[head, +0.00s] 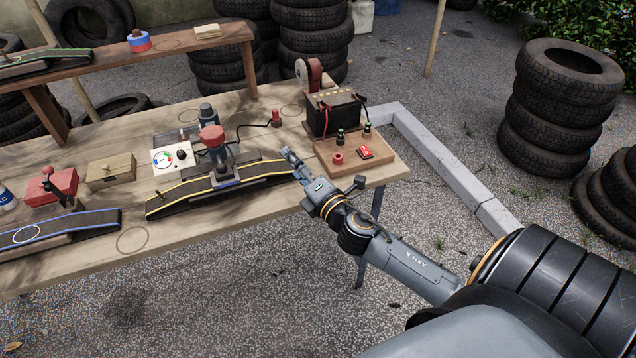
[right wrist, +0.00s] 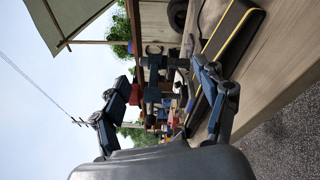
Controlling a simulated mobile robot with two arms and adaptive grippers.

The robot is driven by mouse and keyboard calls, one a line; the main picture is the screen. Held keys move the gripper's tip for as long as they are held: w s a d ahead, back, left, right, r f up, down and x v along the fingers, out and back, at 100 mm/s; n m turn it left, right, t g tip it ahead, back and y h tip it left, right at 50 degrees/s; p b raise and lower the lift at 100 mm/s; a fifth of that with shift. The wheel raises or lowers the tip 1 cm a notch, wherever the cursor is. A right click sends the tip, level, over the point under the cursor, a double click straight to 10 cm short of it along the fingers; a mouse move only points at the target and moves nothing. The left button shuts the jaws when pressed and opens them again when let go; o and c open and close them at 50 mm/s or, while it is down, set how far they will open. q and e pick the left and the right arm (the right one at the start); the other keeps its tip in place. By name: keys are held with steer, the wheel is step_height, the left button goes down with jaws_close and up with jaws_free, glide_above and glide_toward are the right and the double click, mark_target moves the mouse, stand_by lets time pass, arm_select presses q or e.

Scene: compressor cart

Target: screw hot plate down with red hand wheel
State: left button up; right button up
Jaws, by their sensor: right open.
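A clamp press stands on the workbench with a red hand wheel (head: 211,134) on top. The wheel also shows in the right wrist view (right wrist: 135,93). The press's lower part, apparently the hot plate (head: 226,174), sits around a black belt strip (head: 172,197) with yellow edge lines. I cannot tell from here how tightly it bears on the strip. My right gripper (head: 290,157) is to the right of the press, above the strip's right end, and apart from the wheel. In the right wrist view its fingers (right wrist: 160,90) are spread and empty, with the press beyond them. My left gripper is out of view.
A white gauge box (head: 170,158) stands left of the press. A battery (head: 333,114) and a wooden board (head: 350,156) with red controls are at the bench's right end. A wooden box (head: 111,172), another strip (head: 60,229) and a raised shelf (head: 150,48) are leftward.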

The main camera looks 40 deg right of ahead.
steer(key=s+f+m+g+h, duration=0.1)
steer(key=s+f+m+g, duration=0.2)
steer(key=f+m, duration=0.2)
steer(key=s+d+f+m+g+h, duration=0.1)
steer(key=s+f+m+g, duration=0.3)
steer(key=f, duration=0.5)
steer(key=shift+f+m+h, duration=0.4)
steer(key=shift+m, duration=0.6)
steer(key=shift+w+d, duration=0.1)
steer(key=s+a+f+m+g+y, duration=0.15)
steer(key=s+f, duration=0.45)
steer(key=f, duration=0.6)
steer(key=s+a+f+m+g, duration=0.1)
steer(key=s+f+m+g, duration=0.3)
steer(key=f, duration=0.8)
steer(key=s+a+f+g, duration=0.1)
steer(key=s+a+f, duration=0.1)
steer(key=s+f, duration=0.3)
steer(key=s+a+f+m+g+y, duration=0.1)
steer(key=s+f, duration=0.5)
steer(key=s, duration=0.8)
steer(key=s+a+f+m+g+y, duration=0.1)
steer(key=s+a+f, duration=0.3)
steer(key=s, duration=0.5)
steer(key=shift+s+a+f+g, duration=0.25)
steer(key=shift+a+f+g, duration=0.1)
steer(key=shift+f+g, duration=0.5)
steer(key=shift+r+m, duration=0.1)
steer(key=shift+m, duration=0.15)
